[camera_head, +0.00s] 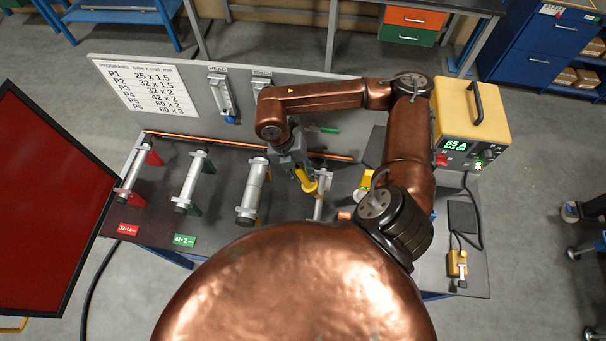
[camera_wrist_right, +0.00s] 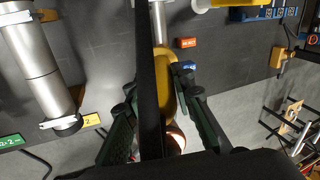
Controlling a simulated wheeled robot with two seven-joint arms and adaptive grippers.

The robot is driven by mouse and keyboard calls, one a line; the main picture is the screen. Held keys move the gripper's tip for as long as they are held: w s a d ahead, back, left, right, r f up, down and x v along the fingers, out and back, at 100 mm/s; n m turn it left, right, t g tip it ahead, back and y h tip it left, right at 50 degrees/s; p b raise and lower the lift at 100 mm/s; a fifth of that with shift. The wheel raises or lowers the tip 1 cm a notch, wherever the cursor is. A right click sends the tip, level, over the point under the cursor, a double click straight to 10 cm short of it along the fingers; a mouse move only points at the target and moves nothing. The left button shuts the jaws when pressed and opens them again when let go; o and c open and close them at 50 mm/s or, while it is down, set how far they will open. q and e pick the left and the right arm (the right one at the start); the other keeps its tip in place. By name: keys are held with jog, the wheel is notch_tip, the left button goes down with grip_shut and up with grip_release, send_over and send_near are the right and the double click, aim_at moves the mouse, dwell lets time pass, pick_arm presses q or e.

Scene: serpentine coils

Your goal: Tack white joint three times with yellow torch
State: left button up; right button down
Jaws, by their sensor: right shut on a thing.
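The yellow torch (camera_head: 306,181) is in my right gripper (camera_head: 299,168) above the bench, left of the power unit. In the right wrist view the yellow torch (camera_wrist_right: 168,92) lies between the dark green fingers of my right gripper (camera_wrist_right: 163,110), partly hidden by a black bar. A slim metal tube (camera_head: 319,207) is just beside and below the torch in the head view. I cannot make out a white joint for sure; the arm and torch cover part of that area. My left gripper is not in view.
Several tube assemblies, such as the one on the green stand (camera_head: 190,180), stand left of the torch. A yellow power unit (camera_head: 470,115) stands at the right. A grey back panel (camera_head: 180,100) closes the rear. A red panel (camera_head: 45,205) is at far left.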

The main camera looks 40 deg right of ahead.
jog(key=shift+s+f, duration=0.1)
jog(key=shift+f, duration=0.05)
jog(key=shift+w+a+r+p, duration=0.1)
jog(key=shift+w+r+p, duration=0.25)
jog(key=shift+r, duration=0.25)
jog(key=shift+w+a+r+p, duration=0.25)
jog(key=shift+w+a+r, duration=0.15)
jog(key=shift+r, duration=0.4)
jog(key=shift+w+a+r+p, duration=0.3)
jog(key=shift+w+r, duration=0.2)
jog(key=shift+r, duration=0.25)
jog(key=shift+w+a+r+p, duration=0.2)
jog(key=shift+w+a+r, duration=0.25)
jog(key=shift+r, duration=0.35)
